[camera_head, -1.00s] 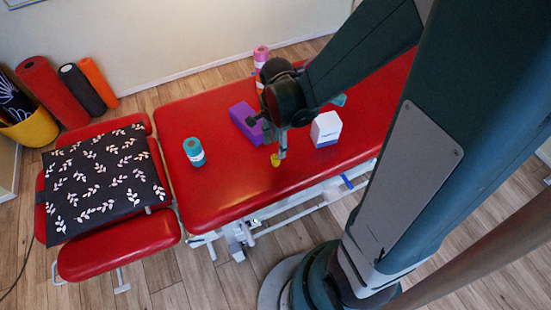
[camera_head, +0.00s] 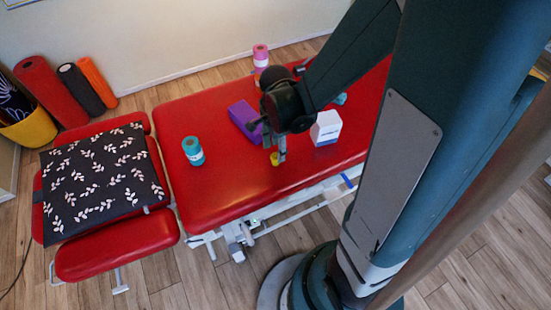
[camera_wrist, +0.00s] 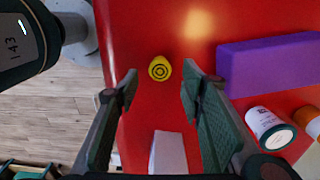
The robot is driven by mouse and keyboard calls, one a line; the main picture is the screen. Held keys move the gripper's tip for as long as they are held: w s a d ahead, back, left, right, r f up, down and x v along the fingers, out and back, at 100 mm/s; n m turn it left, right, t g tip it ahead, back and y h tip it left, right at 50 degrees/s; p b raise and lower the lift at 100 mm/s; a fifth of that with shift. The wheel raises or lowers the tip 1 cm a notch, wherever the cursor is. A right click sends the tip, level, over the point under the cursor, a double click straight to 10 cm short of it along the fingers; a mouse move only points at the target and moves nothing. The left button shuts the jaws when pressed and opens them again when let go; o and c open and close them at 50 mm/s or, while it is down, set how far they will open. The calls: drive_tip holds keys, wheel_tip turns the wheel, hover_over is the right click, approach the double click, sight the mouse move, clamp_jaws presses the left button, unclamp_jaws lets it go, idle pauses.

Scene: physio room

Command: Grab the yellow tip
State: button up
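The yellow tip (camera_wrist: 160,68) is a small yellow piece with dark rings on its face. It rests on the red treatment table and lies ahead of my fingertips in the wrist view, in line with the gap between them. In the head view the yellow tip (camera_head: 275,158) shows just below my gripper (camera_head: 276,150). In the wrist view my gripper (camera_wrist: 157,88) is open, with a wide empty gap between the two fingers. I cannot tell its exact height above the table.
The red table (camera_head: 220,190) also holds a purple block (camera_head: 243,116), a white box (camera_head: 326,128), a teal roll (camera_head: 194,151) and a pink roll (camera_head: 261,56). The purple block (camera_wrist: 270,65) is right of my fingers. The table's front edge is close to the yellow tip.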

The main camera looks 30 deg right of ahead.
sight(275, 156)
drive_tip(key=shift+a+f+b, duration=0.15)
drive_tip(key=shift+f+b, duration=0.75)
drive_tip(key=shift+f, duration=1.5)
drive_tip(key=shift+c, duration=0.3)
drive_tip(key=c, duration=0.8)
